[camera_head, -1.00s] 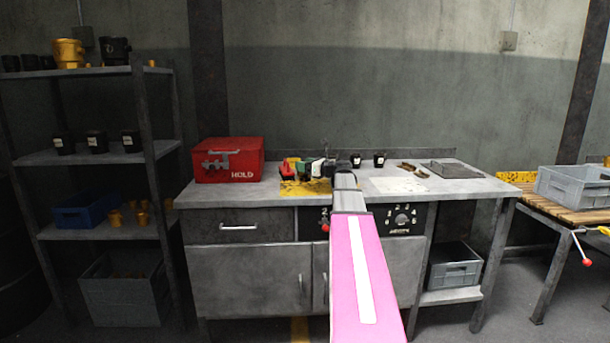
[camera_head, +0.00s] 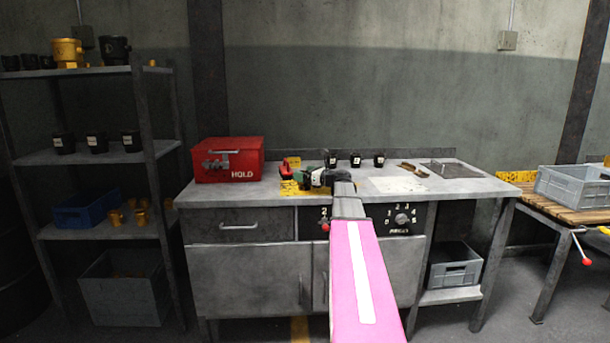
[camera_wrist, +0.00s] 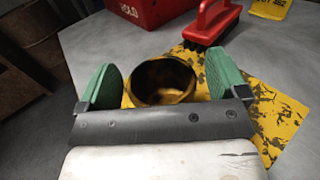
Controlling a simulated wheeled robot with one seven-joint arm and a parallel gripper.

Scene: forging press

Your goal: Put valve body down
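The valve body, a brass-coloured hollow round cup (camera_wrist: 162,82), stands upright on a worn yellow mat (camera_wrist: 280,93) on the bench. My gripper (camera_wrist: 163,80) has its two green finger pads on either side of it. Slim gaps show between the pads and the cup, so the gripper looks open around it. In the head view my gripper (camera_head: 313,179) is low over the yellow mat (camera_head: 290,190) and hides most of the valve body.
A red-handled brush (camera_wrist: 212,22) lies just beyond the valve body, near the red HOLD box (camera_head: 228,160). Several black cups (camera_head: 355,160) stand at the back of the bench. A pale sheet (camera_head: 398,185) and a dark plate (camera_head: 452,170) lie to the right.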

